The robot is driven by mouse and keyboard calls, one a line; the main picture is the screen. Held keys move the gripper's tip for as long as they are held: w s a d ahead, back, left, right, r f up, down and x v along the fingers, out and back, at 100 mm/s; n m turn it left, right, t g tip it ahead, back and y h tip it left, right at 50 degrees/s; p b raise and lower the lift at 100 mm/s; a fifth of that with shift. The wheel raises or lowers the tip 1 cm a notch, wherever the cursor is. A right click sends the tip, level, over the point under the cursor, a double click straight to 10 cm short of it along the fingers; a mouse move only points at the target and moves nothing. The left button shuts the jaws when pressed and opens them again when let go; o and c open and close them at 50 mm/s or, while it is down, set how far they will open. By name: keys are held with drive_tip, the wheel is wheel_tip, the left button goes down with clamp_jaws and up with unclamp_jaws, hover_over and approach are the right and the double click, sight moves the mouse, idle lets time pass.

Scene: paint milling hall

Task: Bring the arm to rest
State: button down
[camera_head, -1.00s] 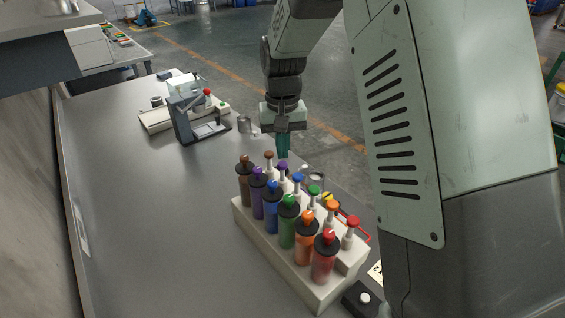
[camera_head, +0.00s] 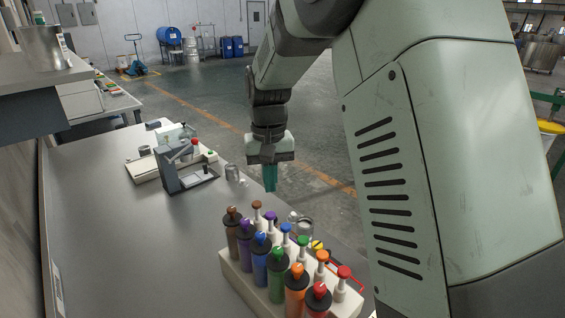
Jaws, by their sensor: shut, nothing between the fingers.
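My gripper (camera_head: 270,178) hangs pointing down at the centre of the head view, over the right side of the grey bench (camera_head: 110,235). Its teal fingers are together with nothing between them. It is behind and above the rack (camera_head: 236,276) of coloured bottles, apart from it. My arm comes down to it from the top of the picture.
The pale rack holds several bottles with coloured caps, including a green one (camera_head: 278,270). A grey press-like device (camera_head: 180,165) stands farther back left, with a small metal cup (camera_head: 232,173) beside it. The bench's left middle is clear. A shelf (camera_head: 45,85) juts in at upper left.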

drive_tip(key=s+d+r+m+t, duration=0.1)
drive_tip(key=s+d+r+t, duration=0.1)
drive_tip(key=s+d+r, duration=0.9)
drive_tip(key=s+d+r+t, duration=0.1)
drive_tip(key=s+d, duration=0.1)
drive_tip(key=s, duration=0.5)
drive_tip(key=s+d+r+m+t, duration=0.1)
drive_tip(key=s+d+r+t, duration=0.1)
drive_tip(key=s, duration=0.6)
drive_tip(key=shift+s+d+m+t, duration=0.25)
drive_tip(key=shift+d+m+t, duration=0.05)
drive_tip(key=shift+d, duration=0.55)
drive_tip(key=c, duration=1.8)
unclamp_jaws()
drive_tip(key=shift+r, duration=0.15)
